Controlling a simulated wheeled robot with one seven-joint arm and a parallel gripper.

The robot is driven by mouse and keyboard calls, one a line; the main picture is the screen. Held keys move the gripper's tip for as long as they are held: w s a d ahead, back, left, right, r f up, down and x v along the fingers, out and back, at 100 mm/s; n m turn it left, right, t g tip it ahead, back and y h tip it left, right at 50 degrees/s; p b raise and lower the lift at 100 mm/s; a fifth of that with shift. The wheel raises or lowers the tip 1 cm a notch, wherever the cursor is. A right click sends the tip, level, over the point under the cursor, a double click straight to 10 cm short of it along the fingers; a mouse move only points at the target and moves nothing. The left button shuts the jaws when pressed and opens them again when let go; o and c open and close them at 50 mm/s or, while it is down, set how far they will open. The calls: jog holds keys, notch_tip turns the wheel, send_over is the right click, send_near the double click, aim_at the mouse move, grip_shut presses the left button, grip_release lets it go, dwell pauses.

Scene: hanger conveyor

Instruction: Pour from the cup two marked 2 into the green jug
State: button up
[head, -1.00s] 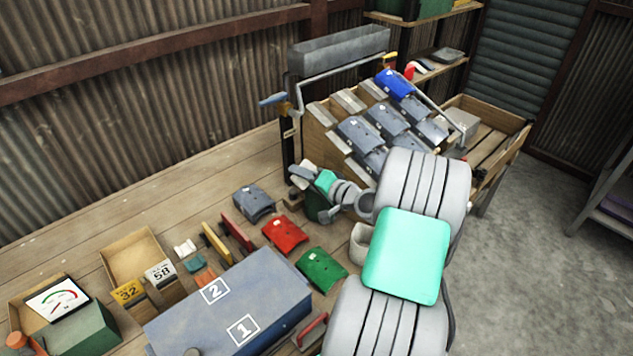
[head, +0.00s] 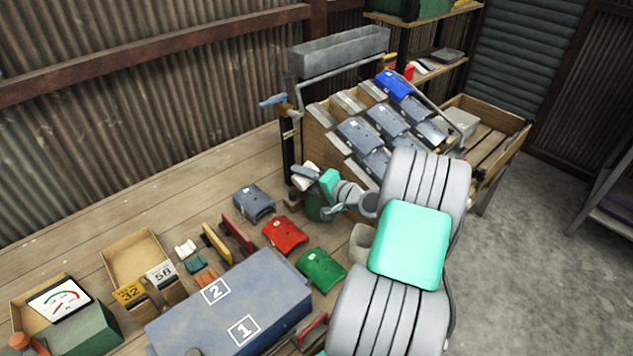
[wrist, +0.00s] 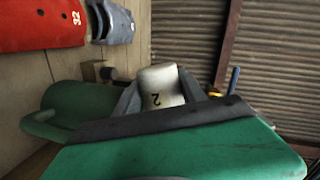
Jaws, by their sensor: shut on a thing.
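My gripper (head: 316,178) is shut on the white cup marked 2 (wrist: 165,84). In the wrist view the cup sits between the two grey fingers and its 2 appears upside down. In the head view the cup (head: 302,182) is small and partly covered by the fingers. The green jug (head: 318,210) stands on the bench just below my gripper, its top partly hidden by the gripper. In the wrist view the jug (wrist: 75,105) is left of the cup, partly behind my green hand. I cannot see anything flowing or inside the cup.
A grey numbered box (head: 270,290), a red cover (head: 284,235), a green cover (head: 321,268) and a dark grey cover (head: 254,202) are left of and in front of the jug. A rack of grey covers (head: 360,135) stands behind it. The back-left bench is clear.

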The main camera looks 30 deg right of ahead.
dwell(0.6)
jog(key=shift+d+f+m, duration=0.1)
jog(key=shift+m, duration=0.4)
jog(key=shift+d+f+m+y, duration=0.1)
jog(key=shift+d+m+y, duration=0.05)
jog(key=shift+m+y, duration=0.35)
jog(key=shift+a+n+h+b, duration=0.25)
jog(key=shift+n+h+b, duration=0.3)
jog(key=shift+n, duration=0.55)
jog(key=shift+a+r+n+h+b, duration=0.1)
jog(key=shift+r+n+h+b, duration=0.15)
jog(key=shift+n, duration=0.2)
jog(key=shift+a+n+h+b, duration=0.1)
jog(key=shift+n+b, duration=0.25)
jog(key=shift+n, duration=0.1)
jog(key=shift+d, duration=0.1)
